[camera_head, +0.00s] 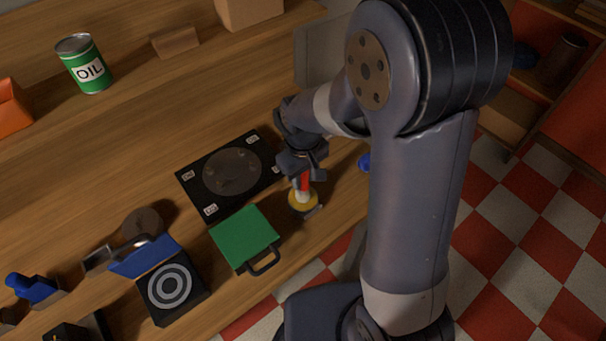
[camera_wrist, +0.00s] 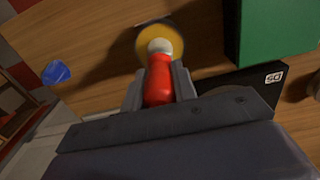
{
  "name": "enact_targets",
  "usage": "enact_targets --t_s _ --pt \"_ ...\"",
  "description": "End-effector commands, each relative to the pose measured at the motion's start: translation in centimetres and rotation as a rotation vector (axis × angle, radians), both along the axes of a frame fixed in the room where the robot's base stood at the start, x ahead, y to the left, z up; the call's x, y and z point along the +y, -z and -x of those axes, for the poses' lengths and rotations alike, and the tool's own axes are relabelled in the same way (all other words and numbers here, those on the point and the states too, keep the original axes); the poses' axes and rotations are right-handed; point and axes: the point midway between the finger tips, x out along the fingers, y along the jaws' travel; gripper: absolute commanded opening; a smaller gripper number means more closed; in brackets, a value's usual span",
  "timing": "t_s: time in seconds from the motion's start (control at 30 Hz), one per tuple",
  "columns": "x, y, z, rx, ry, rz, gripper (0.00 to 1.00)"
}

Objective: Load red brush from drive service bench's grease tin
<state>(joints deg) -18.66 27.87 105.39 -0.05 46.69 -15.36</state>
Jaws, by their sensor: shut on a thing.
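My gripper (camera_head: 303,172) is shut on the red brush (camera_head: 305,182), which points down. In the wrist view the brush's red handle (camera_wrist: 158,82) sits between the two fingers, with a pale collar at its far end. The grease tin (camera_head: 303,204) stands on the wooden bench (camera_head: 345,205) directly below the brush, showing yellow inside. In the wrist view the tin (camera_wrist: 183,42) lies behind the pale end of the brush. The brush's tip is at or over the tin's opening. I cannot tell whether it touches the grease.
A green box with a handle (camera_head: 245,236) stands close to the left of the tin. A black plate with a round disc (camera_head: 232,170) lies behind it. A green oil can (camera_head: 84,64) stands at the back left. A small blue thing (camera_head: 364,162) lies to the right.

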Motion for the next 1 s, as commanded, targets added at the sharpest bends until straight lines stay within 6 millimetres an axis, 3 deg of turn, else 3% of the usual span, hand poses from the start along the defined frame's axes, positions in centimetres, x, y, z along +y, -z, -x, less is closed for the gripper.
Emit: enact_targets --t_s 1.0 --pt "-0.01 0.79 0.01 0.000 0.000 0.000 0.04"
